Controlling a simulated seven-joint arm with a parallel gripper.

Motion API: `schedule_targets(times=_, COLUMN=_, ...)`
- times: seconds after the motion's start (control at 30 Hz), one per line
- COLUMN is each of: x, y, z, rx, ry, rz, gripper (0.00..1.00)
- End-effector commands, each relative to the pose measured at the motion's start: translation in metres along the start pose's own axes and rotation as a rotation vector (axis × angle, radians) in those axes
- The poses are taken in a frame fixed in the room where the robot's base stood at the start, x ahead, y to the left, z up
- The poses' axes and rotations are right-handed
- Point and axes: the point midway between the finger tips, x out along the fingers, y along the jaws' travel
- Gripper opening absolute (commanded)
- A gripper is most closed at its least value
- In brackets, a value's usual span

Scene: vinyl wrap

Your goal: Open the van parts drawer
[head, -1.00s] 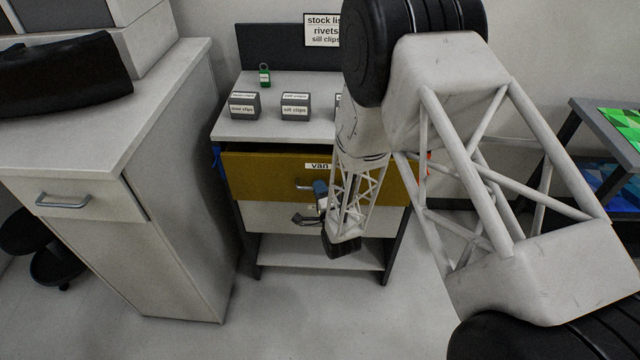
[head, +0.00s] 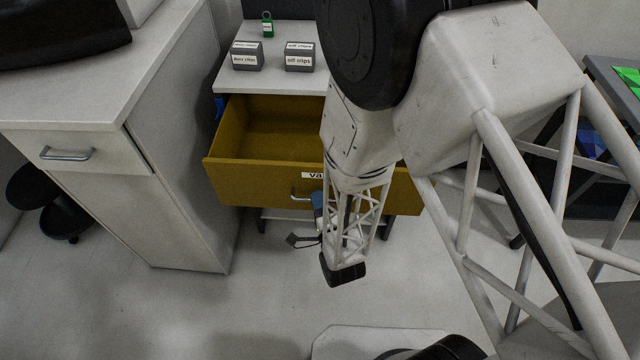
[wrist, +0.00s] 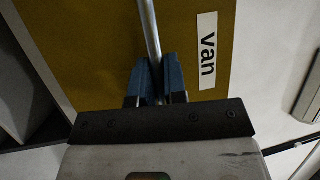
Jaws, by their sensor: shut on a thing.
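The mustard-yellow van parts drawer (head: 255,182) is pulled well out of its bench in the head view, and its empty left inside shows. My arm hides much of its right side. Its front (wrist: 100,45) fills the upper wrist view, with a white "van" label (wrist: 207,50). The drawer's grey bar handle (wrist: 149,30) runs between the blue fingers of my gripper (wrist: 157,82), which is shut on it. In the head view the gripper (head: 316,199) is at the drawer's front, partly hidden by my arm.
Two grey clip boxes, one at the left (head: 247,56) and one at the right (head: 299,57), and a green padlock (head: 267,25) stand on the bench top (head: 270,90). A white cabinet (head: 185,150) stands close on the left. The floor in front is clear.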

Motion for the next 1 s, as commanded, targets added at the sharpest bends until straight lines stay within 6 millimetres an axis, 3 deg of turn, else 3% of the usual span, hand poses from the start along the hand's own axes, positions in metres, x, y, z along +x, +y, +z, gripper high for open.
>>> schedule_targets(times=0.2, x=-0.016, y=-0.003, z=0.007, rx=0.000, ry=-0.001, rz=0.000, gripper=0.00)
schedule_targets(times=0.63, x=-0.018, y=-0.004, z=0.007, rx=0.000, ry=0.000, rz=0.000, gripper=0.00)
schedule_targets(times=0.67, x=-0.018, y=-0.004, z=0.007, rx=0.000, ry=0.000, rz=0.000, gripper=0.17)
schedule_targets(times=0.8, x=-0.018, y=-0.004, z=0.007, rx=0.000, ry=0.000, rz=0.000, gripper=0.37)
schedule_targets(times=1.0, x=-0.018, y=-0.004, z=0.007, rx=0.000, ry=0.000, rz=0.000, gripper=0.37)
